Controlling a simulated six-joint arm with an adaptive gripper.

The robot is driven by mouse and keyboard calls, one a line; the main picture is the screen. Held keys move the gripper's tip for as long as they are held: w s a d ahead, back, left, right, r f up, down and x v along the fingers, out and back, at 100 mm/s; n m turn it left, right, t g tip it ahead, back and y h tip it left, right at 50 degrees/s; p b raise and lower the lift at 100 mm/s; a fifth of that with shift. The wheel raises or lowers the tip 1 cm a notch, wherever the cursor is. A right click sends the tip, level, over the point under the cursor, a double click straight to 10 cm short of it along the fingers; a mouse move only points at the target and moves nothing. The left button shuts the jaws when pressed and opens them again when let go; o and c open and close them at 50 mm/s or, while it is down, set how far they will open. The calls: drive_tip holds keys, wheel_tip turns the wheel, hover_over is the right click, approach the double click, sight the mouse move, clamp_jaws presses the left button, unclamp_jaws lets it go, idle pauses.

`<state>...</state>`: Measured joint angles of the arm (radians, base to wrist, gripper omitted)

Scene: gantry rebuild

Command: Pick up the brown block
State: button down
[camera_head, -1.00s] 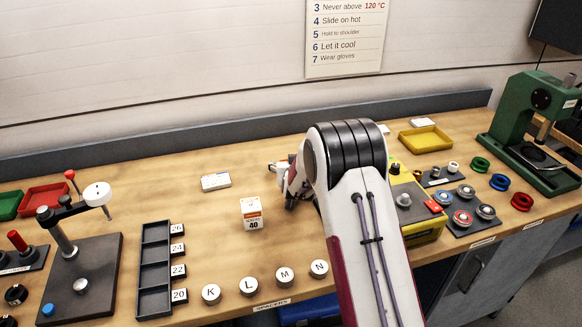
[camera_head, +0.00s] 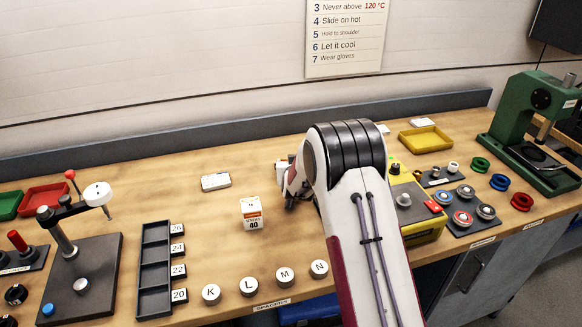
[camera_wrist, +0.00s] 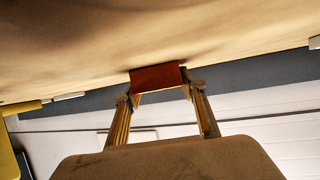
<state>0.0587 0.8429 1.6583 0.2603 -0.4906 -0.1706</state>
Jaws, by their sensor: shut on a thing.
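The brown block (camera_wrist: 155,77), reddish-brown and box-shaped, is between the two fingertips of my gripper (camera_wrist: 160,91) in the wrist view. The fingers are shut on it, one at each side. The block is close to the wooden bench top; I cannot tell whether it touches it. In the head view my gripper (camera_head: 291,203) is mostly hidden behind my own arm, low over the middle of the bench, and the block cannot be made out there.
A white labelled box (camera_head: 251,214) stands left of my gripper, with round lettered pieces (camera_head: 248,287) in front. A dark slotted rack (camera_head: 153,270) is further left. A yellow machine (camera_head: 430,228) is close on the right. A grey back rail (camera_head: 200,150) runs behind.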

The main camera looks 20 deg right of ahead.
drive_tip(key=shift+r, duration=0.1)
drive_tip(key=shift+r, duration=0.1)
drive_tip(key=shift+d+r, duration=0.1)
drive_tip(key=shift+r, duration=4.85)
drive_tip(key=shift+f, duration=0.1)
